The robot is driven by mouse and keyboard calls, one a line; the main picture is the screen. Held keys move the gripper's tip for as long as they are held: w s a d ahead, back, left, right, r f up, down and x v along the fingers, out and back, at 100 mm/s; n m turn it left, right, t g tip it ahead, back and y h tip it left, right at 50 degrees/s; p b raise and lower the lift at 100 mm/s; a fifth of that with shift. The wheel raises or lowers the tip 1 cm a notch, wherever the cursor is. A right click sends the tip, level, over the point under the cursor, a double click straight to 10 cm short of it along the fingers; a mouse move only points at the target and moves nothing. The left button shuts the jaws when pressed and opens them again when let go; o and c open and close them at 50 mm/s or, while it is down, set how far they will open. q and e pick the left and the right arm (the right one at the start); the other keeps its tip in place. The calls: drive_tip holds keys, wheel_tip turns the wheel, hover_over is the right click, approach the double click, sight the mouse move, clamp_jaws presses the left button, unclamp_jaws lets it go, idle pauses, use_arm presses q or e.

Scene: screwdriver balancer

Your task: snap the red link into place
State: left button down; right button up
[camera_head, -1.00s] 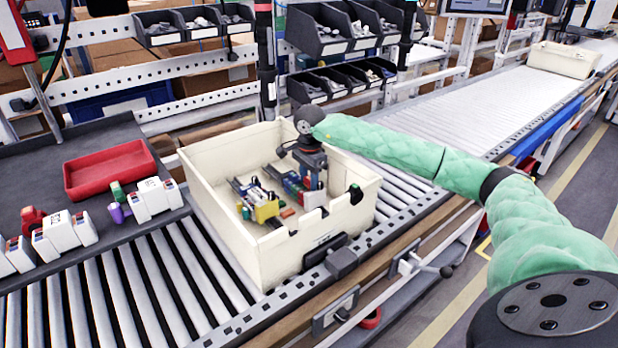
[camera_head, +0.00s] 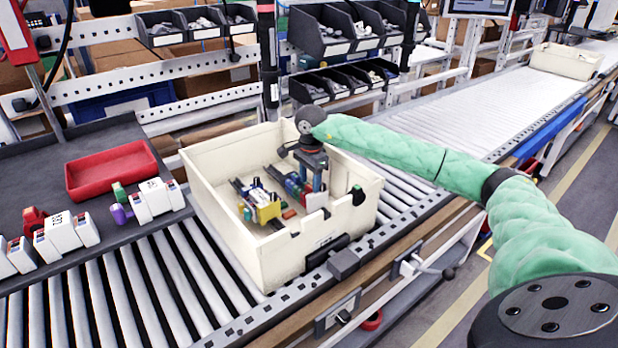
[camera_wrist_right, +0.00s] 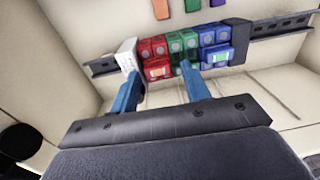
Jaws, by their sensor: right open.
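In the right wrist view, a rail in the bin carries red blocks (camera_wrist_right: 154,52), green blocks (camera_wrist_right: 186,45) and blue blocks (camera_wrist_right: 214,42) side by side, with a white end piece (camera_wrist_right: 126,56) at the left. A lighter red piece (camera_wrist_right: 158,71) sits at the front of the red blocks; I cannot tell whether it is seated. My right gripper (camera_wrist_right: 160,72) is open, its two blue fingers apart in front of the red and green blocks, with nothing clearly held. In the head view the right gripper (camera_head: 313,172) reaches down into the cream bin (camera_head: 227,222). My left gripper is out of view.
A second rail with yellow blocks (camera_head: 268,211) lies left of the gripper in the bin. Loose orange (camera_wrist_right: 160,9), green (camera_wrist_right: 192,5) and purple pieces lie on the bin floor. A red tray (camera_head: 110,171) and white parts stand on the left table.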

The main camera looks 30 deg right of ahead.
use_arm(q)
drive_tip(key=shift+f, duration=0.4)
use_arm(e)
drive_tip(key=shift+g, duration=0.4)
drive_tip(key=f, duration=0.2)
drive_tip(key=s+f, duration=0.1)
drive_tip(key=f, duration=0.1)
drive_tip(key=shift+s+a+f, duration=0.1)
drive_tip(key=shift+s, duration=0.1)
drive_tip(key=shift+w+r, duration=0.1)
drive_tip(key=shift+r, duration=0.7)
use_arm(q)
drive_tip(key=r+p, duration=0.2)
drive_tip(key=p, duration=0.1)
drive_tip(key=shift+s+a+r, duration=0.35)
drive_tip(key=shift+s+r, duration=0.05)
use_arm(e)
wheel_tip(320, 180, up, 10)
drive_tip(key=w, duration=0.1)
drive_tip(key=shift+r+t, duration=0.25)
drive_tip(key=shift+t, duration=0.15)
